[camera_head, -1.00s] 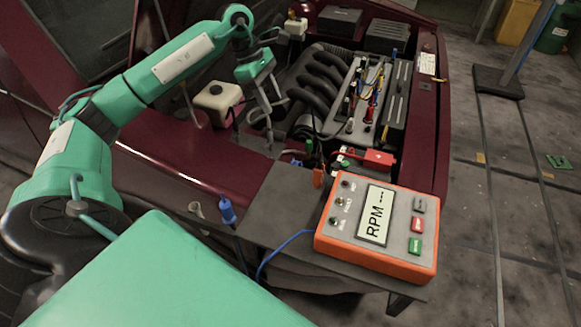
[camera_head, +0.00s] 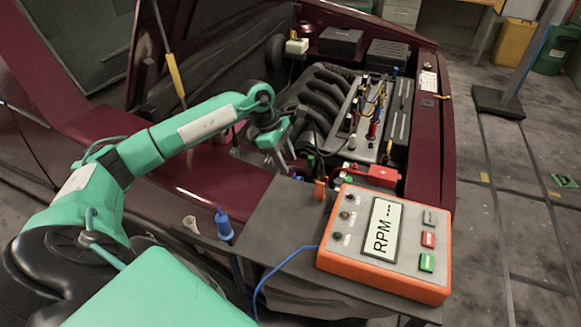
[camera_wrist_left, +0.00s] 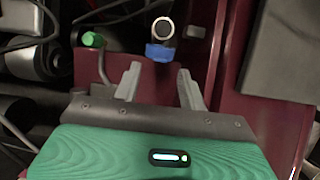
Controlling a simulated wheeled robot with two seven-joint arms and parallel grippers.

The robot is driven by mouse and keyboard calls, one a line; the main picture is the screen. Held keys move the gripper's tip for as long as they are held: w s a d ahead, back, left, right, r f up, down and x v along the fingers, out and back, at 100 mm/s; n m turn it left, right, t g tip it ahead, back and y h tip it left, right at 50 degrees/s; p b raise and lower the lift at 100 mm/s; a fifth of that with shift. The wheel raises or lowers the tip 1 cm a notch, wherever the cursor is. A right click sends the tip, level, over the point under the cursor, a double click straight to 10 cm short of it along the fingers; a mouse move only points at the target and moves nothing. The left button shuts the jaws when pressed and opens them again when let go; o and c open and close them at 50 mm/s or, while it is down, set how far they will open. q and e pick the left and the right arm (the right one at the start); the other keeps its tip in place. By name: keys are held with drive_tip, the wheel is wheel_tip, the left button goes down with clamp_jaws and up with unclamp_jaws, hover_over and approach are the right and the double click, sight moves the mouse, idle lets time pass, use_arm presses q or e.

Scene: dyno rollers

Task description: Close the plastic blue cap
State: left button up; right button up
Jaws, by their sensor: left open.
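In the left wrist view a small blue plastic part (camera_wrist_left: 159,53), which looks like the blue cap, sits against a round pale-rimmed opening (camera_wrist_left: 163,28). It lies ahead of my left gripper (camera_wrist_left: 160,82), roughly in line with the gap between its fingers. The fingers are apart and nothing is between them. In the head view my left gripper (camera_head: 282,165) points down at the near edge of the engine bay. My right gripper is not in view.
A green cap (camera_wrist_left: 93,39) is left of the blue part.

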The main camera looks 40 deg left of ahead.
sight(294, 175)
use_arm(q)
drive_tip(key=shift+x, duration=1.85)
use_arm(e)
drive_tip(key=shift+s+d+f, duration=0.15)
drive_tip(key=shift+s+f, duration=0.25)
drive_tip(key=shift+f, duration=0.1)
use_arm(q)
clamp_jaws()
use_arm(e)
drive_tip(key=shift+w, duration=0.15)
use_arm(q)
drive_tip(key=shift+r, duration=0.1)
